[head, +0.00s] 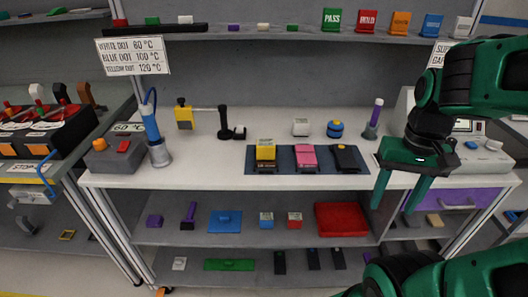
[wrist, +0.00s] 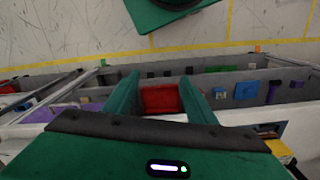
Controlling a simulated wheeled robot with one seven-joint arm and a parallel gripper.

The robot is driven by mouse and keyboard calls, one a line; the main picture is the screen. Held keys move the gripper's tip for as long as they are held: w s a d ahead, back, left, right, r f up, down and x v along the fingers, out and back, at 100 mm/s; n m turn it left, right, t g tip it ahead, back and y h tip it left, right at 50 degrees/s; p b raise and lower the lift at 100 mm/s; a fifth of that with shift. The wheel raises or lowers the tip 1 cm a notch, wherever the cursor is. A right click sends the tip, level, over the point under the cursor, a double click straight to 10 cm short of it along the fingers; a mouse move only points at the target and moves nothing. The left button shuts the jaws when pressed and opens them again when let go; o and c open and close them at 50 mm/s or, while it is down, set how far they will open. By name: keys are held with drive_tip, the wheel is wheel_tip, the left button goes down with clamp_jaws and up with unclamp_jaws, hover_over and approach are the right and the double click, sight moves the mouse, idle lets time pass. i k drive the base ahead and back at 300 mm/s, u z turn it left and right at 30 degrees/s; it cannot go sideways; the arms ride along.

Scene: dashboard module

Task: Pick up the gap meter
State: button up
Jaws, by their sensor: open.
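No object in view is plainly labelled as the gap meter. Three small devices lie side by side on a dark blue mat (head: 288,160) on the white worktop: a yellow one (head: 265,151), a pink one (head: 305,156) and a black one (head: 345,157). I cannot tell whether one of them is the gap meter. My gripper (head: 399,201) is open and empty, pointing down at the worktop's front edge, right of the mat. In the wrist view, my green fingers (wrist: 162,82) are apart, with the red box on the shelf visible beyond them.
The worktop (head: 210,170) also holds a blue-handled tool in a metal cup (head: 157,140), a black stand (head: 224,125), a white block (head: 301,127) and a purple-topped tool (head: 373,120). The red box (head: 341,219) is on the shelf below. A partly hidden sign (head: 438,54) hangs upper right.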

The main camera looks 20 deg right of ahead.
sight(265, 147)
drive_tip(key=u, duration=1.25)
drive_tip(key=k, duration=1.3)
drive_tip(key=z, duration=1.2)
drive_tip(key=i, duration=1)
